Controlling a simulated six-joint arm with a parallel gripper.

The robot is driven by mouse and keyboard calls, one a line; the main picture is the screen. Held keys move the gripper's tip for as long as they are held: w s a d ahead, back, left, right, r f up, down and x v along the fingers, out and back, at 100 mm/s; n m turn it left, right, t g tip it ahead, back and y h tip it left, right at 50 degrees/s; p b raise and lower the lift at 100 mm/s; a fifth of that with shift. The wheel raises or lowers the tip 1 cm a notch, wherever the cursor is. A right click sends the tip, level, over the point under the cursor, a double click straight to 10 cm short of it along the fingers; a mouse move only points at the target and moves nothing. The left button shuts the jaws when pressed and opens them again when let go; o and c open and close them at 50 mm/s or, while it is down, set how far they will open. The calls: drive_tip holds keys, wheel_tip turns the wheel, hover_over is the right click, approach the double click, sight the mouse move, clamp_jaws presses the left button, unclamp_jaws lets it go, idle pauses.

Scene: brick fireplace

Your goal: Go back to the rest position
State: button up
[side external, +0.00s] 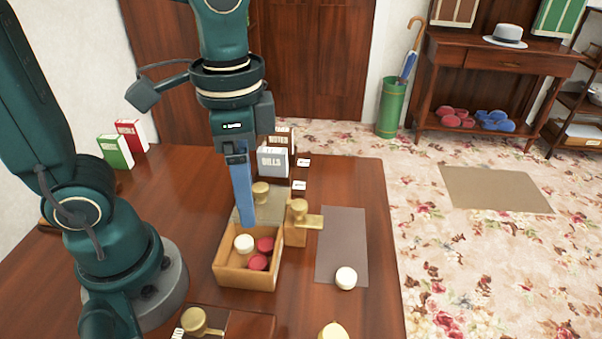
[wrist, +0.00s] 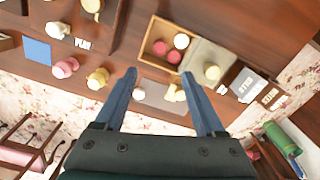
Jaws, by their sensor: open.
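My gripper (side external: 246,222) hangs point-down; in the side view its blue fingers overlap the far edge of an open wooden box (side external: 231,278). In the wrist view the two blue fingers (wrist: 160,75) are spread wide with nothing held between them. The box also shows in the wrist view (wrist: 149,42), beyond the fingertips. It holds a white piece (side external: 244,243) and red pieces (side external: 258,263). Another white piece (side external: 346,277) sits on a grey-brown mat (side external: 341,235) to the right of the box.
Brass-knobbed items (side external: 299,212) stand close by the box. A BILLS binder (side external: 272,162) and a NOTES binder (side external: 284,138) stand behind my gripper. Red and green binders (side external: 116,152) stand at the back left. More brass-topped items (side external: 196,322) sit near the front.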

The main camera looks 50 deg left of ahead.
drive_tip(key=shift+r, duration=0.4)
drive_tip(key=a+n+t, duration=0.1)
drive_tip(key=n+t, duration=0.1)
drive_tip(key=a+n+t, duration=0.2)
drive_tip(key=n+t, duration=0.1)
drive_tip(key=shift+s+a+n+t, duration=0.3)
drive_tip(key=shift+s+a, duration=0.1)
